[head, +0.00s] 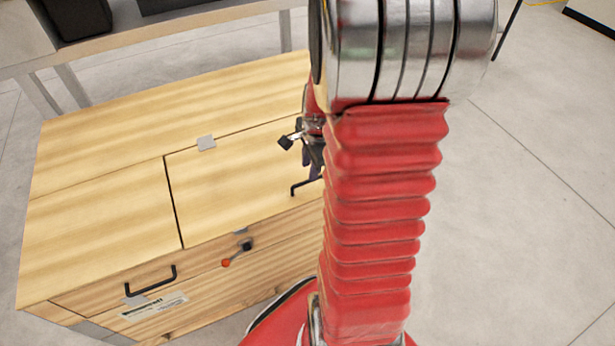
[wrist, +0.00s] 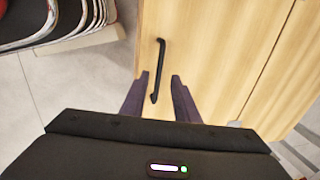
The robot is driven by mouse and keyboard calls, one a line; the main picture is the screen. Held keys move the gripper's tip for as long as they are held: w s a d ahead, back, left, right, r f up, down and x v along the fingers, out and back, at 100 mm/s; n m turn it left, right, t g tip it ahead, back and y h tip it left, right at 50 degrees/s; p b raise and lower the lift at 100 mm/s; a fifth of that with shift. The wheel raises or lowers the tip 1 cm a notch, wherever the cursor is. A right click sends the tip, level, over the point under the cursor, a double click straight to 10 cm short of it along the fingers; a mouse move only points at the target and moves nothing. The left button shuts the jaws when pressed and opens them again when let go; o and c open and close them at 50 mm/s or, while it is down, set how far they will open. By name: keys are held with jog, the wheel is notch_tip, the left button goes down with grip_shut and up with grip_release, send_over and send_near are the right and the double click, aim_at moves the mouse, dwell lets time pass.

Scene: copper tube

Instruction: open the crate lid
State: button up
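The wooden crate (head: 90,160) stands on the floor at the left of the head view. Its closed top has a seam, and the right lid panel (head: 235,175) lies flat. A black bar handle (head: 305,187) at that panel's right side is partly hidden by my arm. The handle also shows in the wrist view (wrist: 160,62), with its near end between the two dark fingers. My gripper (wrist: 160,77) is open, one finger on each side of the handle with visible gaps.
A second black handle (head: 152,283) and a latch with a red knob (head: 237,255) are on the crate's front. A grey hinge (head: 206,143) sits on the top seam. A bench (head: 170,30) stands behind. Floor at right (head: 530,200) is clear.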

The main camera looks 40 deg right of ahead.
aim_at(307, 181)
jog(key=shift+w+d+f, duration=0.1)
jog(key=shift+w+f, duration=0.1)
jog(key=shift+f, duration=0.8)
jog(key=shift+w+f, duration=0.15)
jog(key=shift+f, duration=0.9)
jog(key=shift+w+d+f, duration=0.1)
jog(key=shift+w+f, duration=0.1)
jog(key=shift+f, duration=0.8)
jog(key=shift+c, duration=0.5)
grip_shut()
jog(key=shift+a, duration=0.15)
